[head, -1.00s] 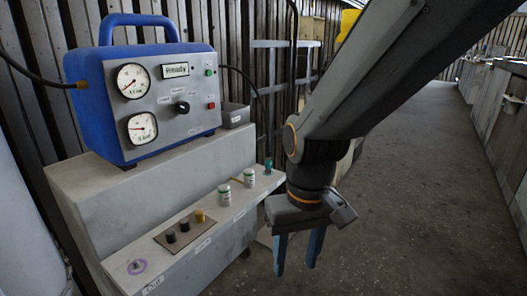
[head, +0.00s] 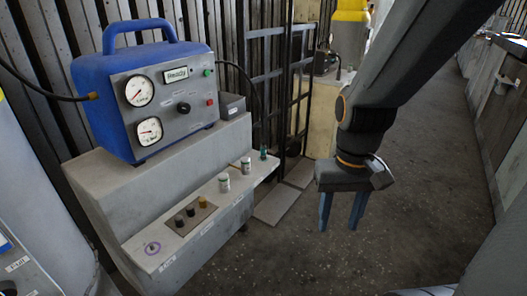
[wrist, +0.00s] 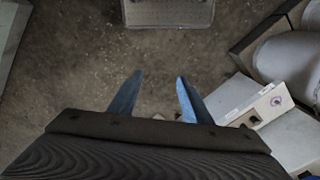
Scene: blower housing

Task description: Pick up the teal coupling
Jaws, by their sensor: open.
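The teal coupling (head: 263,153) stands small at the far right end of the pale ledge (head: 228,206) in the head view. My gripper (head: 338,226) hangs over the floor to the right of the ledge, fingers pointing down, well apart from the coupling. The wrist view shows its two blue fingers (wrist: 159,78) spread, with only floor between them. I cannot make out the coupling in the wrist view.
Two white-labelled bottles (head: 224,182) and a brown plate (head: 190,216) with black and yellow pieces share the ledge. A purple ring mark (head: 152,248) is at its near end. The blue gauge box (head: 147,95) stands behind. Open floor (head: 425,180) lies right.

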